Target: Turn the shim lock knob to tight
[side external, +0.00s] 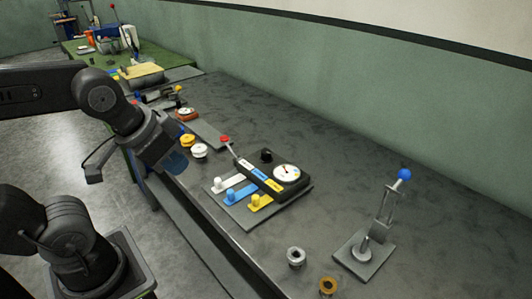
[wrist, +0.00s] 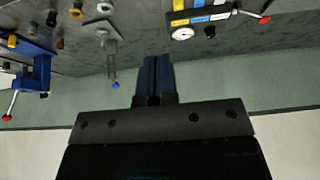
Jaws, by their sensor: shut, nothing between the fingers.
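A dark panel unit (side external: 259,182) lies on the bench with white, blue and yellow strips, a white dial (side external: 286,174) and a red-tipped lever (side external: 226,140). A small black knob (side external: 267,155) stands at its far side; it is likely the shim lock knob, but no label is legible. The unit (wrist: 200,17) and black knob (wrist: 209,31) also show at the top of the wrist view. My gripper (side external: 176,162) is left of the unit, apart from it, above the bench's near edge. Its blue fingers (wrist: 153,78) are shut and empty.
A blue-balled toggle clamp (side external: 375,235) stands at the right, near grey (side external: 296,256) and brown (side external: 328,286) spools. Yellow (side external: 188,140) and white (side external: 199,151) spools sit near my gripper. A blue vise (wrist: 33,65) shows in the wrist view. Bench behind the unit is clear.

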